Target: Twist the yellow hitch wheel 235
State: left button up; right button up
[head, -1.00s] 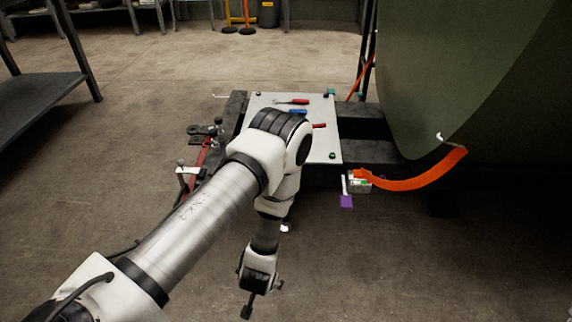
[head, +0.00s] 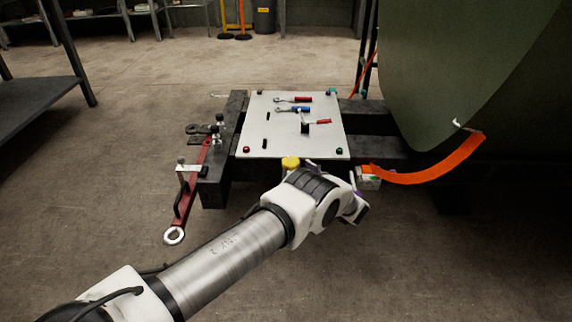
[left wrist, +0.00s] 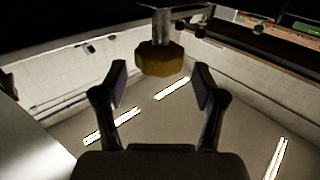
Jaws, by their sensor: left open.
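In the left wrist view the yellow wheel (left wrist: 160,60) is a faceted knob on a grey metal stem. My left gripper (left wrist: 158,74) is open, its two fingers on either side of the wheel's line. The wheel appears centred between and slightly beyond the fingertips, with no visible contact. In the head view the left gripper's fingers are hidden behind my arm. My right gripper is not in view.
A pale plate (head: 260,140) on the dark bench holds several small tools. A red bar with a ring (head: 190,200) hangs at the bench's left. An orange strap (head: 440,170) runs to the green fuselage (head: 470,70) at right.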

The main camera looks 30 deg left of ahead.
aim_at(286, 160)
pick_arm(q)
jog(key=b+x, duration=0.3)
jog(key=x, duration=0.4)
jog(key=shift+f, duration=0.2)
jog(key=shift+w+a+r, duration=0.1)
jog(key=shift+a, duration=0.15)
jog(key=c, duration=1)
